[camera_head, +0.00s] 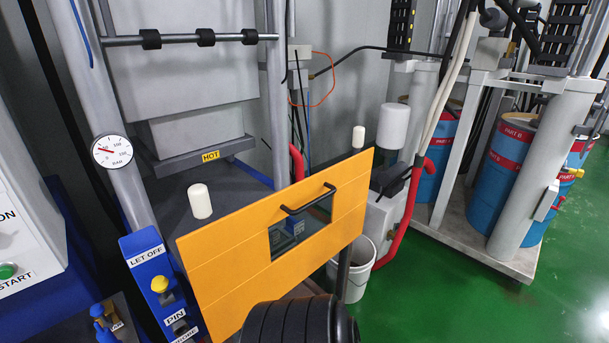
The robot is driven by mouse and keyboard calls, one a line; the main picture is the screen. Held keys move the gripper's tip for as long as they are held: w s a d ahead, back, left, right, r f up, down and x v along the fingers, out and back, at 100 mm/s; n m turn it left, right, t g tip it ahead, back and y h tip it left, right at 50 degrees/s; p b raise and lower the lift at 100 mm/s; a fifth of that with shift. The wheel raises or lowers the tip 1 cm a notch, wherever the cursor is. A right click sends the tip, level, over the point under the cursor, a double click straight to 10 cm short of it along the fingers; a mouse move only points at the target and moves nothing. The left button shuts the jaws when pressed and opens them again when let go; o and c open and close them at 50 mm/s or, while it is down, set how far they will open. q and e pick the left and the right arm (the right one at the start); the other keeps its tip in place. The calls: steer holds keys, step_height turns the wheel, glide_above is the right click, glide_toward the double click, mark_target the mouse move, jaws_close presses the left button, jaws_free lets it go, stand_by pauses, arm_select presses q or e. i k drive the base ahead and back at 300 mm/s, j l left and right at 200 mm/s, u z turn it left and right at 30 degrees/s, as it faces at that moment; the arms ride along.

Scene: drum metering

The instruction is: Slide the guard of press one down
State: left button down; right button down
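The guard is an orange panel (225,277) at the front of the press in the middle of the view. It has a black bar handle (308,200) near its top edge and a small window (300,230) below the handle. Its top edge lies lower in the picture than the press's upper block, which bears a yellow HOT label (211,156). A black ribbed part hides some of the guard's lower edge. Neither of my grippers shows, and nothing is seen touching the handle.
A blue control post (142,262) with a yellow button stands left of the guard. A round gauge (112,151) is on the left column. A white bucket (357,282) and red pipe (402,215) are at the right. Blue drums (505,165) stand farther right; green floor is clear below.

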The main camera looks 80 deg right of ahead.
mark_target(230, 269)
steer(key=z, duration=2.7)
